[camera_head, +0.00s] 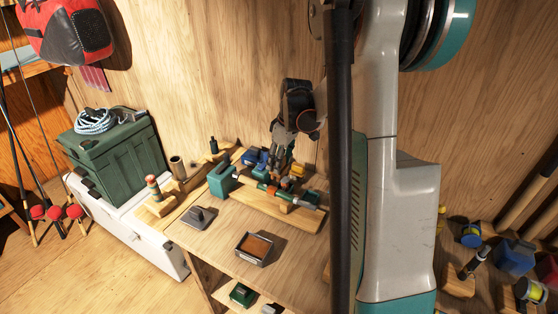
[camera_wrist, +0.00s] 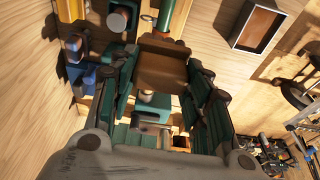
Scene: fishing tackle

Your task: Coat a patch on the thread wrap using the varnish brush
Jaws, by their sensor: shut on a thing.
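My gripper (camera_head: 279,163) reaches down over the rod stand's wooden board (camera_head: 268,212) on the bench. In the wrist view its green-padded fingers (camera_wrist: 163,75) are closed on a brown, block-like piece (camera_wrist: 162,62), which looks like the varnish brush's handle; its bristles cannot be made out. Below the gripper a rod with green and pale sections (camera_head: 308,200) lies across the stand, beside a teal block (camera_head: 221,181). The rod's green part also shows in the wrist view (camera_wrist: 170,14). The thread wrap cannot be told apart clearly, nor whether the brush touches it.
A shallow tray with a brown inside (camera_head: 249,261) and a grey plate with a knob (camera_head: 200,218) sit in front of the board. A dark bottle (camera_head: 213,147) and a red-banded float (camera_head: 153,187) stand left. A green crate (camera_head: 118,160) is further left.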

